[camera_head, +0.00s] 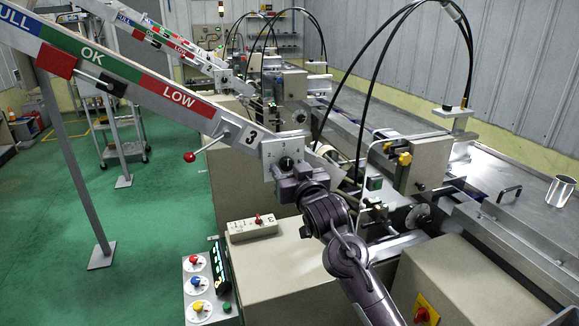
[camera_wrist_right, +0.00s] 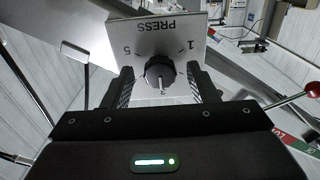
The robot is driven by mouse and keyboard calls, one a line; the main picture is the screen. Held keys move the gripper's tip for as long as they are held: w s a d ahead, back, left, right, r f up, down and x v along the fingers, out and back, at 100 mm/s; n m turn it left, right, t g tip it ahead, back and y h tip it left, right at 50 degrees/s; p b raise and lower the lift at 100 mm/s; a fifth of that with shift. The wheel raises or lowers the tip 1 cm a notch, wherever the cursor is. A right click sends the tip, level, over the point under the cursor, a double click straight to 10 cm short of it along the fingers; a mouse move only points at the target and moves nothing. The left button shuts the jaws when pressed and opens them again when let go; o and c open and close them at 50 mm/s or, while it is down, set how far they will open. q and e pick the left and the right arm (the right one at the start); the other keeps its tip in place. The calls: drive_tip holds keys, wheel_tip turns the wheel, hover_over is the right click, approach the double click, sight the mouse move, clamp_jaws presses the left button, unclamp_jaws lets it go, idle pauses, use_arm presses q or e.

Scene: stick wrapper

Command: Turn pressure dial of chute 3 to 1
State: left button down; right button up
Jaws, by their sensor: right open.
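The black pressure dial (camera_head: 286,163) sits on a pale plate (camera_head: 271,150) beside the "3" label, at the lower end of the sloped chute (camera_head: 175,98). In the right wrist view the dial (camera_wrist_right: 160,70) is upside down, with 5 on the left and 1 on the right. Its light pointer mark points down, toward what looks like 3. My right gripper (camera_head: 288,177) is at the dial; the right wrist view shows its open fingers (camera_wrist_right: 161,86) on either side of the knob, with gaps visible. Contact is not clear. My left gripper is out of view.
A red-knobbed lever (camera_head: 189,157) sticks out left of the chute. A box with a red switch (camera_head: 252,227) and a panel of coloured knobs (camera_head: 197,284) stand below. A metal cup (camera_head: 561,191) is on the machine at right.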

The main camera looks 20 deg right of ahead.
drive_tip(key=c, duration=1)
drive_tip(key=shift+o, duration=0.2)
